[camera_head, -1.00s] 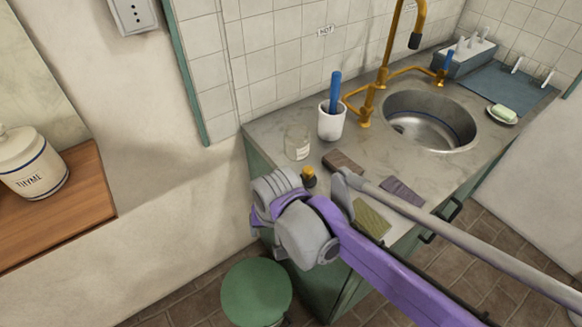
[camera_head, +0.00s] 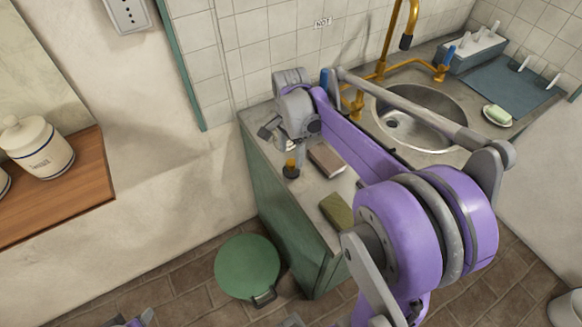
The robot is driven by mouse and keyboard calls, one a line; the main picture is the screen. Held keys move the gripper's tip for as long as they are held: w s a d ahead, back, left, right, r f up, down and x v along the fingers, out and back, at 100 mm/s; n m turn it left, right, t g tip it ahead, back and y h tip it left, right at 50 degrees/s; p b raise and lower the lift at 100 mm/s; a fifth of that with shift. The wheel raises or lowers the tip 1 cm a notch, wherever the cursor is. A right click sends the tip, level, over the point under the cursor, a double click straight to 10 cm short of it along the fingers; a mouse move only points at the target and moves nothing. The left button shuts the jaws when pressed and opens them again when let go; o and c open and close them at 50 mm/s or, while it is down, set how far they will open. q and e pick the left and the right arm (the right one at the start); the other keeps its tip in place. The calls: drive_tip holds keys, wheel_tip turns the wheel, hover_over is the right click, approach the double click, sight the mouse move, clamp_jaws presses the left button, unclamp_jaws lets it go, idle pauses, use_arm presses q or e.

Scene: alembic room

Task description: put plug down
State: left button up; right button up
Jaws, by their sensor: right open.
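The gripper's body hides part of the counter behind.
A brown block (camera_head: 327,160) and an olive sponge-like block (camera_head: 337,211) lie on the counter. The sink (camera_head: 420,112) with brass taps (camera_head: 385,60) is behind my right arm. A soap dish (camera_head: 498,117) is at right. A green lidded bin (camera_head: 247,266) stands on the floor.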

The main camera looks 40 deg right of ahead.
sight(291, 162)
wheel_tip(291, 162, down, 5)
drive_tip(key=shift+w+d+r, duration=0.1)
drive_tip(key=shift+d, duration=0.05)
clamp_jaws()
idle(0.4)
